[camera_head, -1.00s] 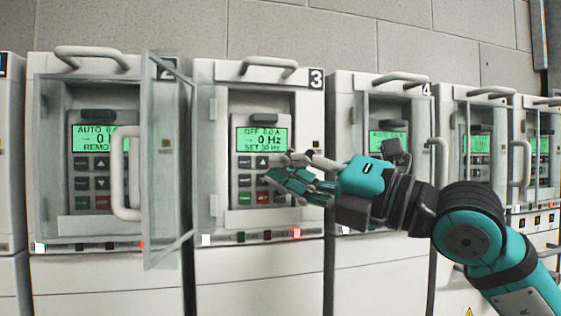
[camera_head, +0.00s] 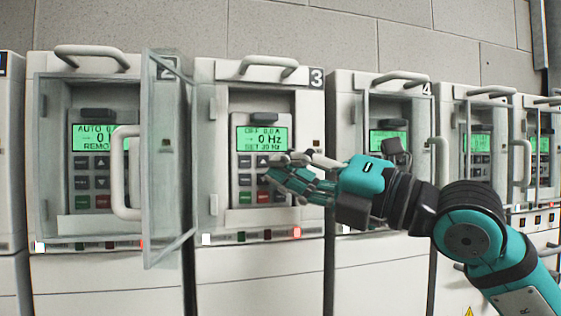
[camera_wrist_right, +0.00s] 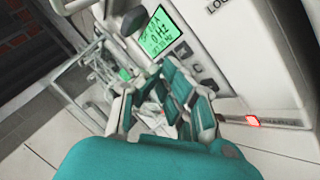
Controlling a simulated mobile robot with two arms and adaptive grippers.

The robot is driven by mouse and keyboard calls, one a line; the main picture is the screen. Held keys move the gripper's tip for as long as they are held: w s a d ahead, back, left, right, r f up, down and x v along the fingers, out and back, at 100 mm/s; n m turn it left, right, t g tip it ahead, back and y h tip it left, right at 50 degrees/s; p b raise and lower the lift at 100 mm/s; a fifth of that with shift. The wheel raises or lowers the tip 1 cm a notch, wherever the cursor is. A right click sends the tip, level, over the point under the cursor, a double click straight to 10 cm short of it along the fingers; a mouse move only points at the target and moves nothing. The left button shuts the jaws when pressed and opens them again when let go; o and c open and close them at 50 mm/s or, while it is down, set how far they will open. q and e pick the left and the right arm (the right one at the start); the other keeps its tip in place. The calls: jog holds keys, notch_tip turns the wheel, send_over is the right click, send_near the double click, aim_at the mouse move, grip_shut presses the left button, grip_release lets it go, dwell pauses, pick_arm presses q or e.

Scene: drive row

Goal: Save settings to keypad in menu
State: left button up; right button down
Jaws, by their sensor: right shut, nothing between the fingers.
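The keypad (camera_head: 244,163) of drive 3 sits in its recess in the head view. Its green screen (camera_head: 262,139) reads OFF 0.0 A, 0 Hz and a SET line in Hz. Below it are grey buttons, a green one (camera_head: 245,197) and a red one (camera_head: 263,197). My right gripper (camera_head: 275,172) is shut and empty, its fingertips in front of or at the right-hand buttons; I cannot tell whether they touch. It hides part of the button rows. In the right wrist view the fingers (camera_wrist_right: 172,105) are just below the green screen (camera_wrist_right: 158,32). My left gripper is not in view.
Drive 2's glass door (camera_head: 165,160) stands open just left of drive 3. Drive 2's screen (camera_head: 97,138) reads AUTO. Drive 4 (camera_head: 385,95) and further drives stand to the right, behind my right arm.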

jog(key=shift+w, duration=0.15)
jog(key=shift+w+a, duration=0.15)
jog(key=shift+w, duration=0.15)
jog(key=shift+w, duration=0.3)
dwell(0.8)
jog(key=shift+s+f+b, duration=0.1)
jog(key=shift+s+b, duration=0.35)
jog(key=shift+b, duration=0.3)
jog(key=shift+s+d, duration=0.2)
jog(key=shift+s, duration=0.1)
jog(key=shift+a, duration=0.15)
